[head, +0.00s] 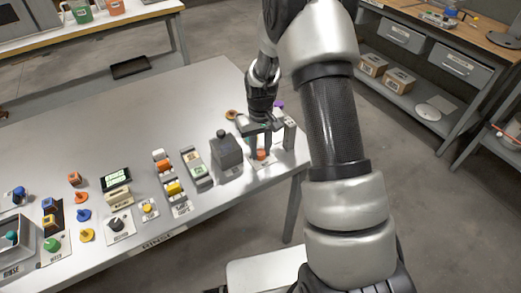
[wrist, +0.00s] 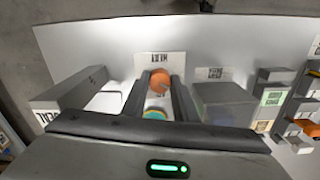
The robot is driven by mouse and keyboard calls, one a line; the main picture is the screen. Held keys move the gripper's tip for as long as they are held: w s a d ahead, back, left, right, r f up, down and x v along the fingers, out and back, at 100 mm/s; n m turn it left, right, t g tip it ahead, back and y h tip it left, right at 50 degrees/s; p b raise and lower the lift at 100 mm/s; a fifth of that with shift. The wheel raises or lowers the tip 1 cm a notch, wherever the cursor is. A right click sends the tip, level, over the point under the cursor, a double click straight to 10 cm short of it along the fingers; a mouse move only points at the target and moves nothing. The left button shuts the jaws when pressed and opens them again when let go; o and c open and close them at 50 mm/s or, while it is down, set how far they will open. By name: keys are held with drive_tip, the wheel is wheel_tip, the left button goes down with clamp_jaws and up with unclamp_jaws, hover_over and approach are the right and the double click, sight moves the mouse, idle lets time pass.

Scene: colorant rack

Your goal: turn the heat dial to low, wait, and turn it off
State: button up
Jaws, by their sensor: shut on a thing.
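The heat dial is a round orange knob (head: 262,155) near the right end of the grey table, beside a HEAT label. It also shows in the wrist view (wrist: 160,80), with the label (wrist: 158,60) just above it. My gripper (head: 262,148) points down over the dial. In the wrist view my gripper (wrist: 161,84) has its two dark fingers on either side of the orange knob, shut on it. The dial's setting cannot be read. A teal and yellow round thing (wrist: 153,114) shows between the fingers, partly hidden by the gripper body.
A dark grey box-shaped device (head: 226,152) stands close left of the dial. Switches, knobs and loose coloured pieces fill the table's front left. The table's back left is clear.

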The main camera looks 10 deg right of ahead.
sight(261, 152)
drive_tip(key=o, duration=1.1)
drive_tip(key=shift+c, duration=0.2)
drive_tip(key=shift+r, duration=0.1)
wheel_tip(261, 152, up, 17)
drive_tip(key=p, duration=0.1)
drive_tip(key=shift+r, duration=0.15)
